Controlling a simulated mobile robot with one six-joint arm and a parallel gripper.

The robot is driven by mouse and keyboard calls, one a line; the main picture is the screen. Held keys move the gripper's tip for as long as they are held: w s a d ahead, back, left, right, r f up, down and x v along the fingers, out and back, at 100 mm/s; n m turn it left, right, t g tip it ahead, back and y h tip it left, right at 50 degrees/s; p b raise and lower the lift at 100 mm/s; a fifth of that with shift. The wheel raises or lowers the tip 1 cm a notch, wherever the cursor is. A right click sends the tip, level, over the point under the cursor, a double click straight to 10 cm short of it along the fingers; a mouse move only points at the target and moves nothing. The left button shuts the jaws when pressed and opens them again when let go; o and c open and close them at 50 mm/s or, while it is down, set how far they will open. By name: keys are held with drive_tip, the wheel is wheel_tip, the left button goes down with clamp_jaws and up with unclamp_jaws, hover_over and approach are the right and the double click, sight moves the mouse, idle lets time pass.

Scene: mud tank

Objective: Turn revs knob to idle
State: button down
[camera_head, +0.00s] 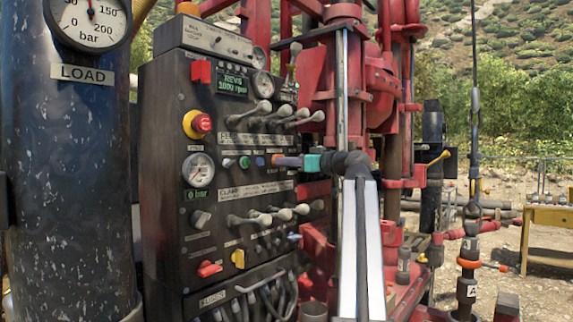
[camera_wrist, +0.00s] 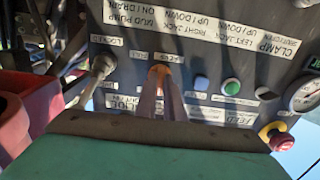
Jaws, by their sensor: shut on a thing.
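The revs knob (camera_wrist: 160,70) is a small orange knob on the dark control panel (camera_head: 167,150). In the wrist view, which is upside down, small white labels sit beside it. My gripper (camera_wrist: 160,84) is shut on this knob, its two fingers pointing straight at the panel. In the head view my gripper (camera_head: 281,160) reaches the panel from the right, and the fingers mostly hide the knob. The knob's exact angle is hard to tell. A green display (camera_head: 232,84) above shows REVS with an rpm figure, apparently in the thousands.
Grey-knobbed levers (camera_head: 262,106) stick out above my gripper, and another lever row (camera_head: 285,214) lies below. A red emergency button (camera_head: 202,123), green button (camera_wrist: 231,86) and blue button (camera_wrist: 201,83) are nearby. A metal toggle (camera_wrist: 103,66) is close left in the wrist view. Red rig pipes stand behind.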

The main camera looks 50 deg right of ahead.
drive_tip(key=c, duration=1.9)
unclamp_jaws()
drive_tip(key=shift+o, duration=0.2)
drive_tip(key=shift+s, duration=0.15)
drive_tip(key=s+d, duration=0.1)
drive_tip(key=s, duration=1.2)
drive_tip(key=shift+s, duration=0.25)
drive_tip(key=shift+s, duration=0.1)
